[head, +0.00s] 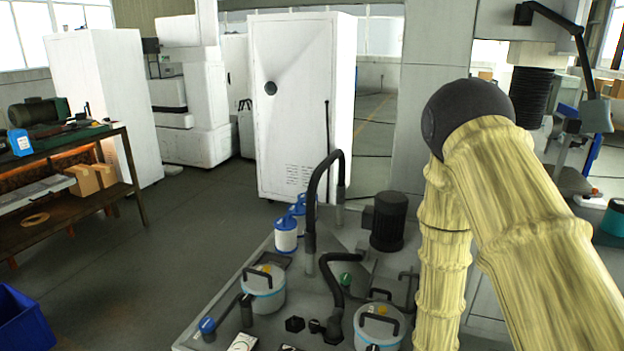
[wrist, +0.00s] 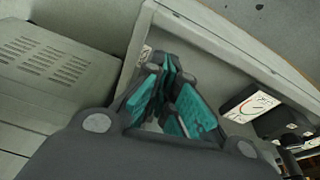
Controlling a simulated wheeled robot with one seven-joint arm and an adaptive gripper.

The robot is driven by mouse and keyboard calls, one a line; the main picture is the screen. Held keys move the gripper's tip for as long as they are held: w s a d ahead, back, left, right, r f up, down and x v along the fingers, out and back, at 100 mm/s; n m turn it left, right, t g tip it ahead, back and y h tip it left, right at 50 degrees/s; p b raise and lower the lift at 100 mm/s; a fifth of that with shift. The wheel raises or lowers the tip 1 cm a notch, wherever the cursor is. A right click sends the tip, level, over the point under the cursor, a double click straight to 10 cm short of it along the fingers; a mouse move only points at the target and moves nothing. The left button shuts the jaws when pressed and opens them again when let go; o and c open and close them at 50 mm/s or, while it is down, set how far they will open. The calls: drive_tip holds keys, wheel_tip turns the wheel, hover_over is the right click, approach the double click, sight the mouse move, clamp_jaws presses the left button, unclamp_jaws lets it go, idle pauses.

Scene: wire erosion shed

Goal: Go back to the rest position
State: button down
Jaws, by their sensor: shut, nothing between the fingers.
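My gripper (wrist: 176,82) shows in the wrist view, with its dark fingers and teal pads drawn together and nothing held between them. It is over a pale grey machine surface (wrist: 200,50), and I cannot tell how far above it. In the head view my arm, in a yellowish sleeve with a dark elbow joint, fills the right side and runs down out of the picture. My gripper itself does not show there.
A grey unit with a black hose (head: 312,200), a black motor (head: 388,222) and blue-topped canisters (head: 286,236) stands below my arm. A gauge (wrist: 252,106) is right of the gripper. A white cabinet (head: 295,110), a workbench (head: 125,165) and a blue bin (head: 22,322) stand further left. Floor between is clear.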

drive_tip(key=s+a+f+n+g+b, duration=0.1)
drive_tip(key=s+f+b, duration=0.1)
drive_tip(key=s+f, duration=0.6)
drive_tip(key=s+a+f+n+g+b, duration=0.1)
drive_tip(key=s+f+b, duration=0.2)
drive_tip(key=s+f, duration=0.5)
drive_tip(key=s, duration=0.9)
drive_tip(key=shift+a+f+y, duration=0.25)
drive_tip(key=shift+f+y, duration=0.1)
drive_tip(key=shift+y, duration=0.05)
